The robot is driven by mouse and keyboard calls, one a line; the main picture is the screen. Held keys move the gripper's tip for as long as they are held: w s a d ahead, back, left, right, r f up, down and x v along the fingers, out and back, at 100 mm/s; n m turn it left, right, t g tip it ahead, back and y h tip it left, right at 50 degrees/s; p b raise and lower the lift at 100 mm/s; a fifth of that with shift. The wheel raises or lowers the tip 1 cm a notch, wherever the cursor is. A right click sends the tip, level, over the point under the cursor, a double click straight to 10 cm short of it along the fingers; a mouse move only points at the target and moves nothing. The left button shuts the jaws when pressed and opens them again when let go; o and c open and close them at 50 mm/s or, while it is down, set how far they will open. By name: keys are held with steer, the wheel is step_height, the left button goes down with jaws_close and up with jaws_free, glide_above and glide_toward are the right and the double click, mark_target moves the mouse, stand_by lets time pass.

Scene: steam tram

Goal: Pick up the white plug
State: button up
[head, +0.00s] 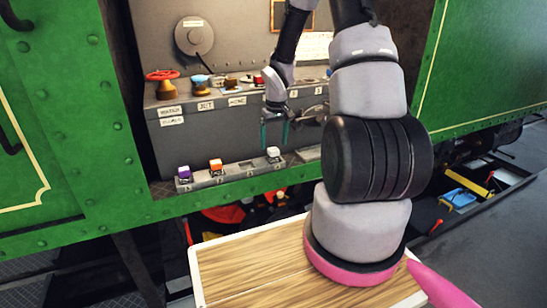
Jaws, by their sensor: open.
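The white plug (274,155) sits upright in a socket at the right end of a low grey rail in the tram's opening. My gripper (274,146) points down above it, with its teal fingers apart, one on each side just above the plug's top. It appears empty. Whether a finger touches the plug cannot be told from this view.
An orange plug (216,166) and a purple plug (184,174) stand to the left on the same rail (235,178). A red handwheel (161,76) and several valves sit on the labelled shelf behind. Green tram panels (70,110) flank the opening. A wooden board (250,262) lies in front.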

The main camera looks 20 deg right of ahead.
mark_target(273, 149)
steer(key=f, duration=0.4)
steer(key=shift+w+f, duration=0.2)
steer(key=shift+f, duration=0.2)
jaws_close()
